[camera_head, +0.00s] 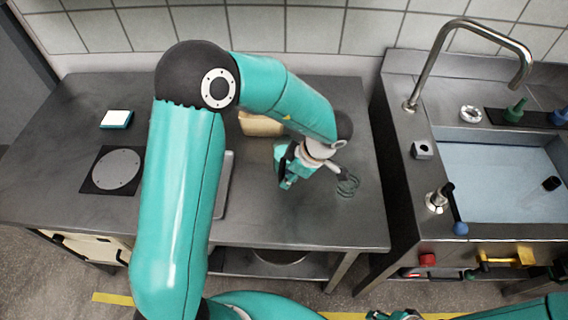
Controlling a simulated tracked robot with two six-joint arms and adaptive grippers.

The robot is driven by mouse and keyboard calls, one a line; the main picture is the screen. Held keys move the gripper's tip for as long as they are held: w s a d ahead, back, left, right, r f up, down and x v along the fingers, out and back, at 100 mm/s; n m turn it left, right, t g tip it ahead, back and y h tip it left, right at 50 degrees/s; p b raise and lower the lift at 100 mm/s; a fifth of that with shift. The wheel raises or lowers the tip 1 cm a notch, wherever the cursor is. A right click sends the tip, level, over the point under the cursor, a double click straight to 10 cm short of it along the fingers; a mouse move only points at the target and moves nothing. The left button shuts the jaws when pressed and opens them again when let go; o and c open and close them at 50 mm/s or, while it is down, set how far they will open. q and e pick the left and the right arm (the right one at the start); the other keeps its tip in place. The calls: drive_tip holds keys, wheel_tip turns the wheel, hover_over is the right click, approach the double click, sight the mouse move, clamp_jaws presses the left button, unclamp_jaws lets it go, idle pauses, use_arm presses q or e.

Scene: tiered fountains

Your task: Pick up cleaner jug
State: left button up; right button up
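My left arm reaches over the grey steel table (300,225). I see no clear cleaner jug. A beige object (261,125) lies partly hidden behind my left arm, and I cannot tell what it is. A part of my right arm shows at the bottom right edge. Dark parts beside it may be my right gripper (397,316), cut off by the frame.
A white-and-teal block (116,119) and a dark plate with a grey disc (115,171) are on the table's left. A sink (500,180) with a curved tap (440,60) stands at right beyond a narrow gap. The table's front right looks clear. A tiled wall closes the back.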

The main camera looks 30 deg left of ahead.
use_arm(q)
drive_tip(key=shift+x, duration=2.6)
drive_tip(key=shift+a, duration=0.15)
clamp_jaws()
drive_tip(key=shift+r, duration=0.1)
